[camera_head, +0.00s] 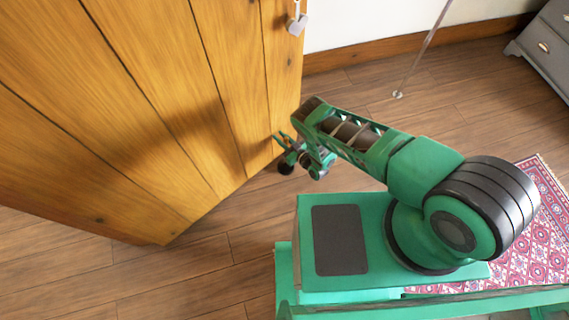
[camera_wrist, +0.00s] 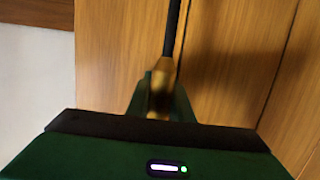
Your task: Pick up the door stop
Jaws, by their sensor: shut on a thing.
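The door stop (camera_wrist: 159,92) shows in the wrist view as a brass-coloured piece between the green fingers of my gripper (camera_wrist: 161,100). A thin dark rod (camera_wrist: 174,30) runs up from the same spot; I cannot tell whether it is part of the door stop. In the head view my gripper (camera_head: 290,150) is low, close to the wooden door's free edge, and shut on the door stop. A small dark round shape (camera_head: 286,168) sits at the fingers there; I cannot tell whether it belongs to the door stop. Most of the door stop is hidden.
The plank door (camera_head: 150,90) fills the left, with a metal latch (camera_head: 297,22) on its edge. A thin rod (camera_head: 424,50) slants down to the wood floor (camera_head: 370,80). A grey drawer unit (camera_head: 545,50) stands upper right. A patterned rug (camera_head: 525,235) lies lower right.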

